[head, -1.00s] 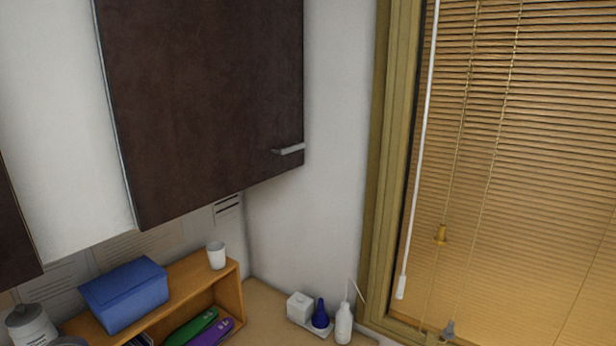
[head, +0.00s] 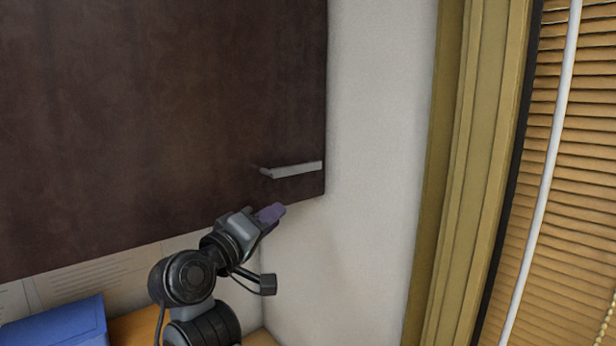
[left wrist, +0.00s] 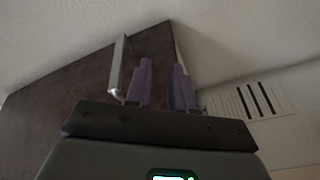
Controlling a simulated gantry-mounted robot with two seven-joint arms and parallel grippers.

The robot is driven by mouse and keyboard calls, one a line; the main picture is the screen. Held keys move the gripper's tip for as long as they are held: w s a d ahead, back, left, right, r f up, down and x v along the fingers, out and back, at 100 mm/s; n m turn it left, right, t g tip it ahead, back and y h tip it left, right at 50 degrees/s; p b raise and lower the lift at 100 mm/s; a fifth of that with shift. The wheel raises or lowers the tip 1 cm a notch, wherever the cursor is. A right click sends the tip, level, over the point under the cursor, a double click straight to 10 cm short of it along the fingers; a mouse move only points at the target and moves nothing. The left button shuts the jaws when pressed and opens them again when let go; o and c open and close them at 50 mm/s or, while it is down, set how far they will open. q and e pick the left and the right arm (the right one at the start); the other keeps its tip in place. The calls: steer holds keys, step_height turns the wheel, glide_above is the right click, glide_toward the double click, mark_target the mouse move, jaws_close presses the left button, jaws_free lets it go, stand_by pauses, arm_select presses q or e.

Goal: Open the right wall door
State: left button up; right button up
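The right wall door (head: 160,110) is a dark brown cabinet panel that fills the upper left of the head view and looks closed. Its grey bar handle (head: 292,170) is near the lower right corner. My left gripper (head: 271,213) is just below the handle, at the door's bottom edge, and holds nothing. In the left wrist view my left gripper (left wrist: 162,85) shows two purple fingers with a gap between them. The handle (left wrist: 119,66) is left of both fingers, not between them, against the door (left wrist: 65,105). My right gripper is out of view.
A white wall (head: 375,160) and a wooden window frame (head: 465,170) with blinds (head: 565,190) are to the right. A blue box (head: 60,327) is at the lower left, beneath the cabinet. The space in front of the handle looks free.

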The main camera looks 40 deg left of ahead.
mark_target(292, 170)
arm_select(q)
step_height(292, 170, up, 6)
steer(key=s+t, duration=0.2)
steer(key=p+x, duration=0.3)
steer(key=x, duration=0.5)
steer(key=shift+w+d, duration=0.1)
steer(key=shift+w, duration=0.9)
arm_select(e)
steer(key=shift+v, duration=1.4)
arm_select(q)
jaws_close()
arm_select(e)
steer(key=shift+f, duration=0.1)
